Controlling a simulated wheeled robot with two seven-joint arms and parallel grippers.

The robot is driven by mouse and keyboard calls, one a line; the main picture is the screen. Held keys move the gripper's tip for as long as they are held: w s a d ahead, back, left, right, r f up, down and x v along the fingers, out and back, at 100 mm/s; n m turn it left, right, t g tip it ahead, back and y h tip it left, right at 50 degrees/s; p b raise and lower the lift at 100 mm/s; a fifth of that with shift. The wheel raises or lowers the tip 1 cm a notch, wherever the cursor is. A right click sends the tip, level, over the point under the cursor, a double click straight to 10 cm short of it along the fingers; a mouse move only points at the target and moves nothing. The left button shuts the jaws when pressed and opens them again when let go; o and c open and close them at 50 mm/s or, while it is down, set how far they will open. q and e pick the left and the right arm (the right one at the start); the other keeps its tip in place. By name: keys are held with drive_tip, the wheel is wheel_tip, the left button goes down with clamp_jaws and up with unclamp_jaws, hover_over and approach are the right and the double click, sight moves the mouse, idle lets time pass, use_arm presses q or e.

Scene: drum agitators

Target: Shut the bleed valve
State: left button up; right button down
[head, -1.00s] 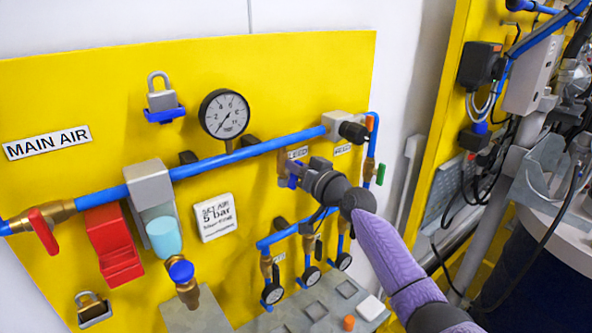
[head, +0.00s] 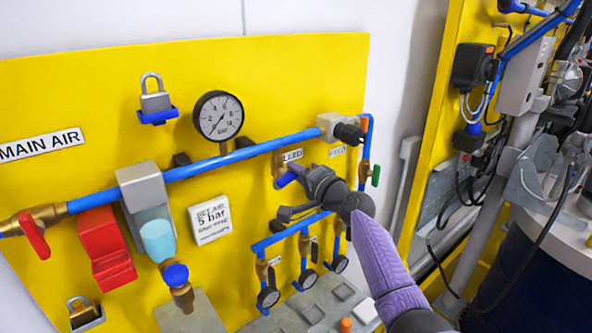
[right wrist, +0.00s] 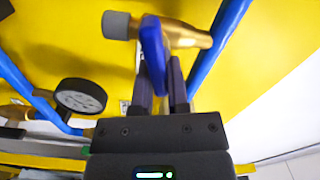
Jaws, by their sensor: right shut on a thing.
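The bleed valve has a blue lever handle (head: 286,180) and sits below the BLEED label (head: 292,155) on the yellow panel. In the right wrist view its brass body (right wrist: 186,36) and grey end piece (right wrist: 117,25) show, with the blue handle (right wrist: 153,45) across them. My right gripper (head: 297,174) is at the valve; in the right wrist view its two dark fingers (right wrist: 162,82) are shut on the blue handle. The gripper partly hides the valve in the head view. My left gripper is in neither view.
A blue pipe (head: 245,154) crosses the panel above the gripper. A round gauge (head: 219,116) is up left. A green-handled valve (head: 376,175) is close right. Several small gauges (head: 309,280) hang below, and a red-handled valve (head: 34,236) is far left.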

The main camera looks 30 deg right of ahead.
drive_tip(key=shift+f+m, duration=0.2)
drive_tip(key=shift+m, duration=1.3)
drive_tip(key=shift+f+m, duration=0.1)
drive_tip(key=shift+m, duration=0.2)
drive_tip(key=c, duration=0.6)
unclamp_jaws()
drive_tip(key=shift+d, duration=0.1)
drive_tip(key=s, duration=1)
drive_tip(key=shift+d, duration=0.35)
